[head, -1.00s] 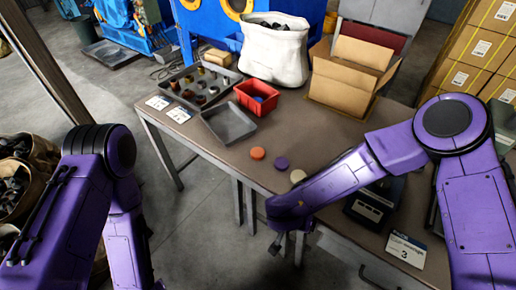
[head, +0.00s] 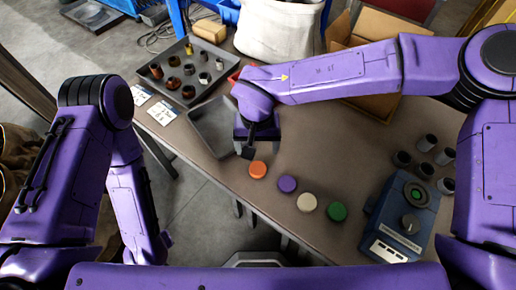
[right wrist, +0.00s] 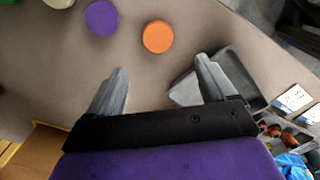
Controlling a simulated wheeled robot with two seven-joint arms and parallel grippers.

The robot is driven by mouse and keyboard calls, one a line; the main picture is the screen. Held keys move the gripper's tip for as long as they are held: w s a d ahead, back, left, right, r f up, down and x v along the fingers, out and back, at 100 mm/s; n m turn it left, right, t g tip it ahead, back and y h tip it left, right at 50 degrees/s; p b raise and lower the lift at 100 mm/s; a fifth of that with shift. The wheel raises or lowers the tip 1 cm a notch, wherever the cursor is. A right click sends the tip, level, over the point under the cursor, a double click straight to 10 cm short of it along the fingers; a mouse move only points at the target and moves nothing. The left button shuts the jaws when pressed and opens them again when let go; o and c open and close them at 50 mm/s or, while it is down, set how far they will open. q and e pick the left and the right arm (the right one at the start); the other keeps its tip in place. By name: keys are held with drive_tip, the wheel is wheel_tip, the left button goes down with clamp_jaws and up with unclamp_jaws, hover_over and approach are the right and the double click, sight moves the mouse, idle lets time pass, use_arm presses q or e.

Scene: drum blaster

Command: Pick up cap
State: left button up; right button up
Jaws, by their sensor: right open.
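Several round caps lie in a row along the table's near edge: an orange cap (head: 257,169), a purple cap (head: 287,184), a cream cap (head: 307,202) and a green cap (head: 337,211). My right gripper (head: 248,153) is above the table, just behind the orange cap. In the right wrist view its open, empty fingers (right wrist: 158,85) point toward the orange cap (right wrist: 158,37), which lies apart from them; the purple cap (right wrist: 102,18) is left of it. My left arm hangs at the left of the head view; its gripper does not show.
A grey tray (head: 208,135) lies close beside my right gripper. A dark tray (head: 205,92) with small cylinders stands behind. A blue device (head: 385,235) and several dark cylinders are at the right. A cardboard box (head: 375,30) and a white sack (head: 275,40) are at the back.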

hover_over(258, 169)
wheel_tip(258, 169, down, 5)
drive_tip(key=shift+r, duration=0.1)
wheel_tip(258, 169, down, 5)
drive_tip(key=shift+f+p, duration=0.15)
drive_tip(key=shift+p, duration=0.45)
drive_tip(key=c, duration=1.1)
